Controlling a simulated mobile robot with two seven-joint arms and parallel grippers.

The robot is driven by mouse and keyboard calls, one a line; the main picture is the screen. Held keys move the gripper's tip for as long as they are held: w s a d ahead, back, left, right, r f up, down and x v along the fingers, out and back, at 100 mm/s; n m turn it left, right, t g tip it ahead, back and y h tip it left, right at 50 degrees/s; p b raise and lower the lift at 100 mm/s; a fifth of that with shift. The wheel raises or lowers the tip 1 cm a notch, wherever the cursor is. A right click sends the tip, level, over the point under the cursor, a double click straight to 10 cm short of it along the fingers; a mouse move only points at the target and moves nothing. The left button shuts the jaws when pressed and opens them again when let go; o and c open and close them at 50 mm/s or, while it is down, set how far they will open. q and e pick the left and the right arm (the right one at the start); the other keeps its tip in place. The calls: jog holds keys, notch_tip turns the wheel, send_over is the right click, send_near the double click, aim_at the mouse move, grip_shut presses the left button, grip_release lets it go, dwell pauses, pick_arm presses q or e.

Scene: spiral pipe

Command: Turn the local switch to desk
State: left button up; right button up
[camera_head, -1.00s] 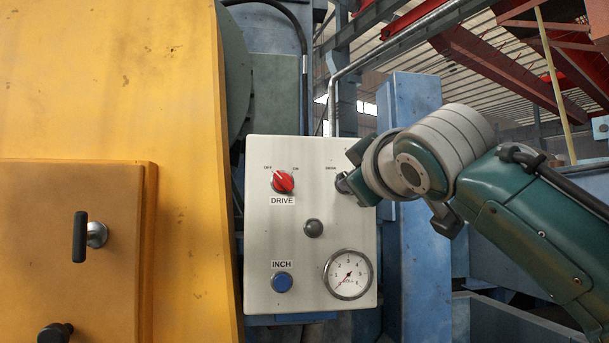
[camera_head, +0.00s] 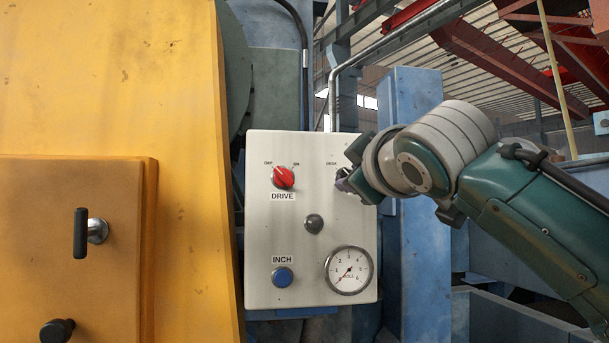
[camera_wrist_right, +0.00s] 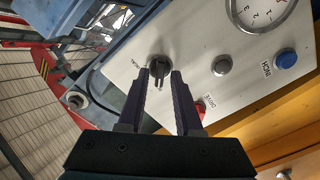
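The local switch is a dark knob at the upper right of the white panel (camera_head: 300,240), largely hidden by my right gripper in the head view. The right wrist view shows the black knob (camera_wrist_right: 159,67) with a small label beside it; the head view shows a label reading DESK next to it. My right gripper (camera_head: 343,182) is at the knob. In the right wrist view its two fingers (camera_wrist_right: 160,76) are apart, with the knob between or just beyond their tips. Whether a finger touches the knob cannot be told. My left gripper is not in view.
The panel also carries a red DRIVE switch (camera_head: 283,177), a dark round button (camera_head: 313,223), a blue INCH button (camera_head: 282,277) and a round gauge (camera_head: 348,270). A yellow housing (camera_head: 190,90) with black handles stands left. A blue column (camera_head: 420,270) stands right, behind my arm.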

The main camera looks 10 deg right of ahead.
jog(key=shift+o, duration=0.5)
jog(key=shift+s, duration=0.1)
jog(key=s+p, duration=0.2)
jog(key=s, duration=0.7)
jog(key=shift+s+a, duration=0.2)
jog(key=shift+s, duration=0.2)
jog(key=s+d+f+m+g, duration=0.1)
jog(key=s+f+g, duration=0.1)
jog(key=f, duration=0.4)
jog(key=s+f+m+g, duration=0.1)
jog(key=s+f+g, duration=0.15)
jog(key=f, duration=0.45)
jog(key=s+f+m+g, duration=0.2)
jog(key=s+f+g, duration=0.3)
jog(key=s+f, duration=0.5)
jog(key=s+d+f+m+g, duration=0.1)
jog(key=s+f+m+g, duration=0.1)
jog(key=s+f+g, duration=0.3)
jog(key=s+f, duration=0.4)
jog(key=s, duration=0.5)
jog(key=shift+d+f+m+y, duration=0.2)
jog(key=shift+f+m+y, duration=0.15)
jog(key=shift+m+y, duration=0.05)
jog(key=shift+s, duration=0.1)
